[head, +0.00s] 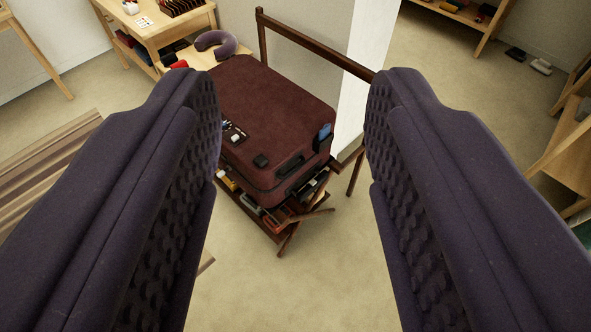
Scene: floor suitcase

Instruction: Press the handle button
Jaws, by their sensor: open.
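A dark red suitcase (270,98) lies flat on a low brown wooden rack (262,232) near the picture's middle. A black handle (290,166) shows on its near right side, and a small blue patch (324,132) is at its right corner. Small dark and pale items (236,132) sit at its near left edge. I cannot make out the handle button at this size. My gripper (292,90) is open and empty, its two purple padded fingers wide apart in the foreground. The left finger hides part of the suitcase's left side. The fingers appear apart from the suitcase.
A rack rail (310,43) rises behind the suitcase beside a white wall edge (352,95). A striped rug (50,165) lies left. Bare floor (300,285) is open in front.

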